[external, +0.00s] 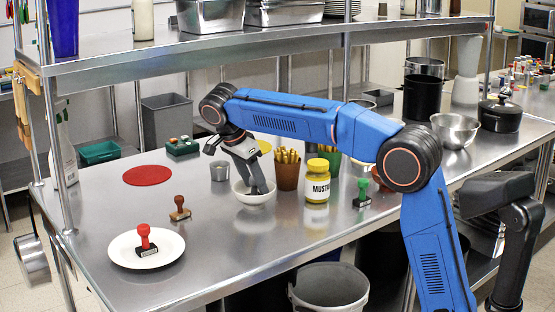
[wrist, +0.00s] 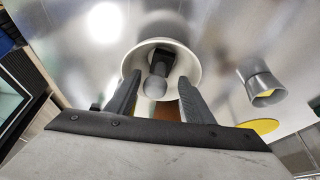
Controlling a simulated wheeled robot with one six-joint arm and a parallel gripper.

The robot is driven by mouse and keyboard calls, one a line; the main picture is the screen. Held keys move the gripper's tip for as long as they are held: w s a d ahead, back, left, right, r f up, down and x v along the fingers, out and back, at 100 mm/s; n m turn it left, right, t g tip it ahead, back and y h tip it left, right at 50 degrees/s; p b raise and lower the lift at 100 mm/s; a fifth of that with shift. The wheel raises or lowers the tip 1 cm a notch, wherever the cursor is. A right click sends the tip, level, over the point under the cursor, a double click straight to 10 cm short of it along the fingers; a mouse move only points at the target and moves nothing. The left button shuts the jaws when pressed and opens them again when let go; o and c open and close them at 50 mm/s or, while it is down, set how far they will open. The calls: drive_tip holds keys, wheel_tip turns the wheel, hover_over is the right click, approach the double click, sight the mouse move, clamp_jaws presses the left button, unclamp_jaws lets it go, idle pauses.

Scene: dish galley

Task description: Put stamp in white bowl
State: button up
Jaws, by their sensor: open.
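The white bowl (external: 256,199) stands on the steel counter, left of the brown pencil cup. In the wrist view the bowl (wrist: 192,62) holds a stamp (wrist: 157,84) with a dark base and a grey rounded handle. The handle points towards my gripper. My gripper (wrist: 160,92) is open, with one finger on each side of the stamp. In the external view my gripper (external: 260,187) points down over the bowl, and its fingertips hide the bowl's inside. I cannot tell whether a finger touches the bowl.
A red-handled stamp (external: 144,238) stands on a white plate (external: 125,256). A brown stamp (external: 180,208) and a green stamp (external: 362,194) stand on the counter. A mustard jar (external: 317,186) and pencil cup (external: 287,177) are close on the right. A grey cup (external: 219,172) is behind left.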

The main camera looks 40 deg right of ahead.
wheel_tip(320, 180, up, 6)
drive_tip(key=shift+r, duration=0.5)
